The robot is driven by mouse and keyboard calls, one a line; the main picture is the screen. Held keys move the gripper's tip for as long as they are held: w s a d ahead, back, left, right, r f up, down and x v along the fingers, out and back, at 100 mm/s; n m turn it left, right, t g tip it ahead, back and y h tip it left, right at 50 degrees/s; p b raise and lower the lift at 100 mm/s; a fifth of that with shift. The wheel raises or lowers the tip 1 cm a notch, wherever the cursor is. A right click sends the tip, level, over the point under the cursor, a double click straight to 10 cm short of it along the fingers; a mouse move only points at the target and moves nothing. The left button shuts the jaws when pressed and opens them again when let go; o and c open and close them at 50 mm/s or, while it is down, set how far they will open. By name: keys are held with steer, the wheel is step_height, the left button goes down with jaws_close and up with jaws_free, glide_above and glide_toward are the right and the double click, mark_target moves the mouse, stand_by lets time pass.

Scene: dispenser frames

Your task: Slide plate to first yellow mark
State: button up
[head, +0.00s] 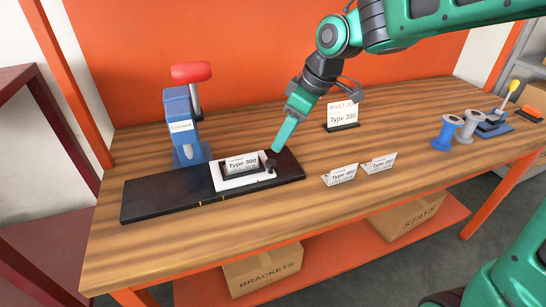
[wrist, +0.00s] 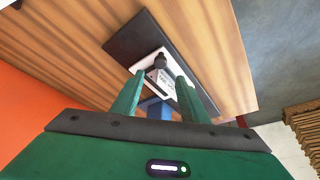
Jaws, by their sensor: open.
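The white plate (head: 222,183) sits on the right part of a long black base (head: 150,203) on the bench. It carries a "Type 300" card (head: 241,163) and a dark knob (head: 270,166) at its right end. A yellow mark (head: 200,203) shows on the base's front edge, left of the plate. My gripper (head: 277,149) is just above and behind the knob, apart from it as far as I can tell. In the wrist view my gripper (wrist: 159,76) is open, with the knob (wrist: 158,60) beyond and between the fingertips. The fingers partly hide the plate there.
A blue press (head: 183,130) with a red handle stands behind the base. A "Type 300" sign (head: 343,115) and two small cards (head: 339,176) stand to the right. The bench front is clear.

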mark_target(271, 161)
steer(key=x, duration=0.9)
steer(key=shift+d, duration=0.1)
jaws_close()
